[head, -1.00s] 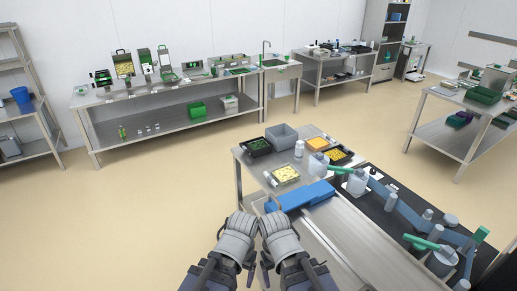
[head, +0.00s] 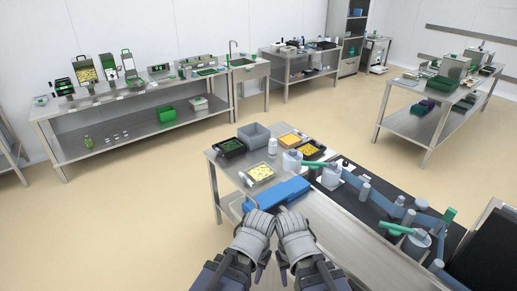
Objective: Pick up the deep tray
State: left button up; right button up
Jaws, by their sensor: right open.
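A grey, high-walled empty tray (head: 253,135) stands at the back of the near steel table; it looks the deepest of the trays there. A black tray with green contents (head: 230,147) is to its left, and a clear tray with yellow contents (head: 261,174) is in front. My left gripper (head: 259,220) and right gripper (head: 288,220) are side by side at the table's front, well short of the trays. The right one is open, with nothing seen in it. The left one's fingers are too unclear to tell.
A blue block-shaped part (head: 278,194) of the sealer lies between my grippers and the trays. White bottles, an orange-topped tray (head: 291,140) and a black tray with yellow contents (head: 312,149) stand at right. A dark bench with blue arms (head: 385,205) adjoins.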

aim_at(230, 148)
jog(key=i+j+z, duration=0.2)
jog(key=z, duration=0.25)
jog(key=i+j+z, duration=0.1)
jog(key=j+z, duration=0.3)
jog(key=i+j+z, duration=0.2)
jog(key=j, duration=0.5)
jog(key=i+j+z, duration=0.1)
jog(key=j+z, duration=0.15)
jog(key=j, duration=0.4)
jog(key=j+z, duration=0.2)
jog(key=j, duration=1.3)
jog(key=i+j, duration=0.15)
jog(key=j, duration=1.4)
jog(key=i+z, duration=0.05)
